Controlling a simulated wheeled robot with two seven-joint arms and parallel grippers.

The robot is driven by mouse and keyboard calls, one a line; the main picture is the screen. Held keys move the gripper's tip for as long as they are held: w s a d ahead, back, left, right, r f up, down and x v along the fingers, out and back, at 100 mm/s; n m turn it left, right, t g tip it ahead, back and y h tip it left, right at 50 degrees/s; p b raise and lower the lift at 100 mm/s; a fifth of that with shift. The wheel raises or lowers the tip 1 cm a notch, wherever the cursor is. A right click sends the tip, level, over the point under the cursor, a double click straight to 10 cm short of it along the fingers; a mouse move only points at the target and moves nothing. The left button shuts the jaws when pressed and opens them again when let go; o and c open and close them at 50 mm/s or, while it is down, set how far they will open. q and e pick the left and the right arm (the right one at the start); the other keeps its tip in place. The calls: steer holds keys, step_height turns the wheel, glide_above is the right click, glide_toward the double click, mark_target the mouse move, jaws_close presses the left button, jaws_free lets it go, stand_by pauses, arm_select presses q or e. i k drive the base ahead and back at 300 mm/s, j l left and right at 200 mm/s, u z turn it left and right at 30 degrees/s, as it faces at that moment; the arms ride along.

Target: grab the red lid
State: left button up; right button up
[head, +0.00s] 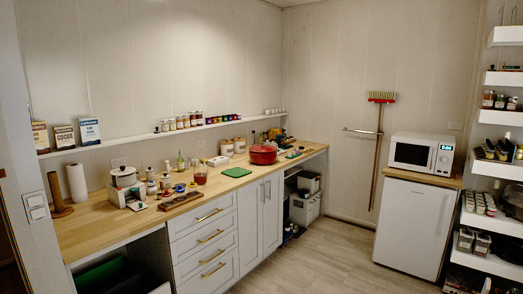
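A red round pot (263,157) stands on the wooden counter (225,185), towards its far end by the back corner. Its top looks red, which may be a red lid (263,149); at this size I cannot tell the lid clearly from the pot. Neither of my grippers is in view.
A green board (237,172) lies in front of the pot. A white fridge (411,226) carries a microwave (421,153). Shelves line the right. The middle floor (325,258) is clear.

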mark_target(263, 148)
steer(key=i+l+z, duration=0.15)
steer(key=i+z, duration=0.2)
steer(key=i, duration=0.35)
steer(key=i+l+z, duration=0.15)
steer(key=i, duration=3.5)
